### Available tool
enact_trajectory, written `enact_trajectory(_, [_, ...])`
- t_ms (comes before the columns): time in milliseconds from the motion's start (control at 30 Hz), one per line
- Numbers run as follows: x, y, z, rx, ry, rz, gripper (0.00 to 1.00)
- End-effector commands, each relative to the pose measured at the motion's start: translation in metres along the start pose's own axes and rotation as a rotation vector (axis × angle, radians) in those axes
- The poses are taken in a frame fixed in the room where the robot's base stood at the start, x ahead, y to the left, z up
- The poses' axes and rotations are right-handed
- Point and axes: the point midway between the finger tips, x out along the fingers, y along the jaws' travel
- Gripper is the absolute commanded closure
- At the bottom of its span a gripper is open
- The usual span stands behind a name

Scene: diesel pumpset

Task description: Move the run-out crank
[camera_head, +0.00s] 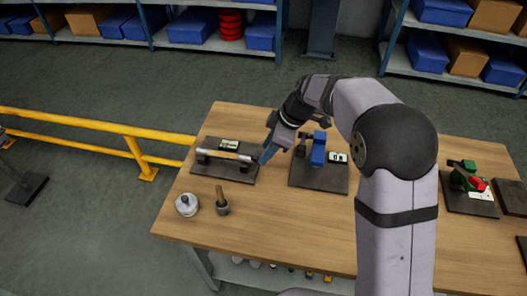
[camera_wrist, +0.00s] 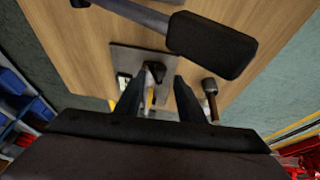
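The run-out fixture is a dark plate (camera_head: 214,170) at the left of the wooden table, with a silver shaft (camera_head: 226,154) lying across dark supports and a small dial or card behind it. I cannot make out a separate crank handle; the shaft's right end is close to or behind my gripper (camera_head: 267,153). In the wrist view my gripper (camera_wrist: 157,97) has its two dark fingers apart. The plate (camera_wrist: 123,52) and a dark upright part (camera_wrist: 155,71) show beyond and between them. Whether the fingers touch anything is unclear.
A dark cup-like part with a brown handle (camera_head: 222,205) and a silver round part (camera_head: 186,204) stand in front of the fixture. A blue device (camera_head: 318,150) sits on a plate to the right. A large dark block (camera_wrist: 212,43) looms in the wrist view.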

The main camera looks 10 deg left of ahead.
Motion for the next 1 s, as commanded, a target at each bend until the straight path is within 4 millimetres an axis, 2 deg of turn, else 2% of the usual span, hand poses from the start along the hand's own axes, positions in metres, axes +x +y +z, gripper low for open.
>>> enact_trajectory(300, [0.028, -0.001, 0.0, 0.001, -0.001, -0.002, 0.64])
enact_trajectory(600, [0.031, 0.0, 0.0, 0.0, 0.0, 0.0, 0.64])
enact_trajectory(633, [0.031, 0.0, 0.0, 0.0, 0.0, 0.0, 0.67])
enact_trajectory(767, [0.03, 0.0, 0.0, 0.0, 0.0, 0.0, 0.98])
enact_trajectory(1000, [0.029, 0.001, -0.001, 0.004, 0.0, -0.01, 1.0])
